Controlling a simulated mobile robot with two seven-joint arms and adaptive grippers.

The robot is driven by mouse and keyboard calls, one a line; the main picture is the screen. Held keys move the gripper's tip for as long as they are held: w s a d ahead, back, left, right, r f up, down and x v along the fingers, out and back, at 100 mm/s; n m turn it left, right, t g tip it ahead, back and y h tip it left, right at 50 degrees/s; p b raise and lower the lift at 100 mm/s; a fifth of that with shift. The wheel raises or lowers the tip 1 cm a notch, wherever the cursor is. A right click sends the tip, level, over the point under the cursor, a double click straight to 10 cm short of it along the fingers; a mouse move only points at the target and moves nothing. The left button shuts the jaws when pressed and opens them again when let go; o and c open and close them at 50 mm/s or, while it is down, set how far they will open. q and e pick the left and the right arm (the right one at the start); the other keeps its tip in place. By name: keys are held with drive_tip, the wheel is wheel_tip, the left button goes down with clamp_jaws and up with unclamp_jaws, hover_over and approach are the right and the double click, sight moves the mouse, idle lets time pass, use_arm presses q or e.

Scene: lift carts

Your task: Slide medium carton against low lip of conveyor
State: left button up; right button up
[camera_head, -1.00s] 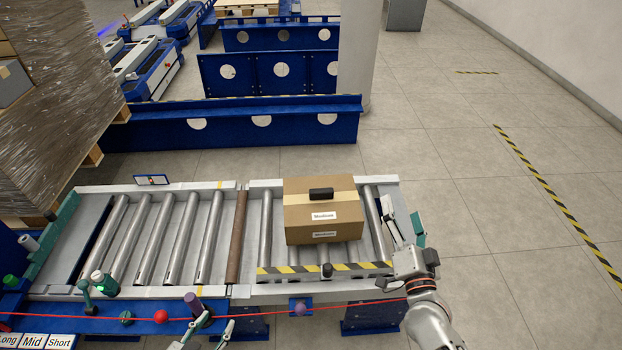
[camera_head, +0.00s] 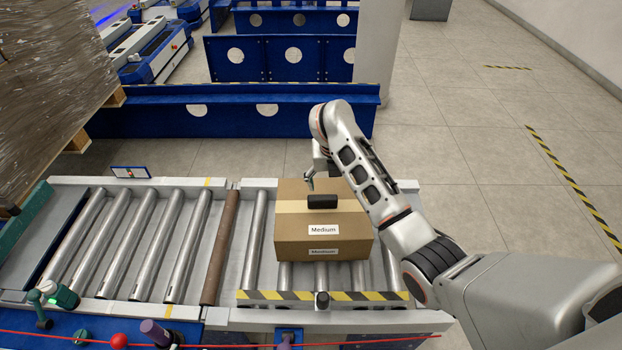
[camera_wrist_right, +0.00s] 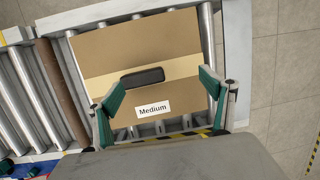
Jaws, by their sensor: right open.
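The medium carton (camera_head: 290,225) is a brown box with tan tape, a black handle piece on top and "Medium" labels. It sits upright on the rollers at the conveyor's right end. The low lip (camera_head: 270,297), striped yellow and black, runs along the near edge; bare rollers show between it and the carton. My right gripper (camera_head: 311,182) points down over the far part of the carton and is partly hidden by my arm. In the right wrist view it (camera_wrist_right: 160,97) is open and empty, its green-padded fingers spread over the carton (camera_wrist_right: 110,50). My left gripper is out of view.
Bare rollers (camera_head: 145,240) lie left of the carton, past a brown roller (camera_head: 221,245). A knob (camera_head: 321,300) stands at the lip. A wrapped pallet load (camera_head: 50,90) rises at the left. A blue barrier (camera_head: 220,115) stands behind, with open floor to the right.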

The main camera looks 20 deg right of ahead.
sight(323, 197)
drive_tip(key=a+y, duration=0.1)
drive_tip(key=a, duration=0.2)
drive_tip(key=shift+a, duration=0.1)
drive_tip(key=shift+a+f+g, duration=0.1)
drive_tip(key=shift+f+g, duration=0.15)
drive_tip(key=shift+g, duration=0.05)
wheel_tip(323, 197, down, 4)
drive_tip(key=shift+w+r+b, duration=0.1)
drive_tip(key=shift+b, duration=0.9)
drive_tip(key=shift+w+f+b, duration=0.2)
drive_tip(key=shift+f+b, duration=0.15)
drive_tip(key=shift+f, duration=0.65)
drive_tip(key=shift+w+d+f, duration=0.2)
drive_tip(key=shift+f, duration=0.35)
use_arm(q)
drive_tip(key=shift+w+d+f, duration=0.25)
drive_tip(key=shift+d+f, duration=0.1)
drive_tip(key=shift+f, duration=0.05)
use_arm(e)
drive_tip(key=shift+r, duration=0.1)
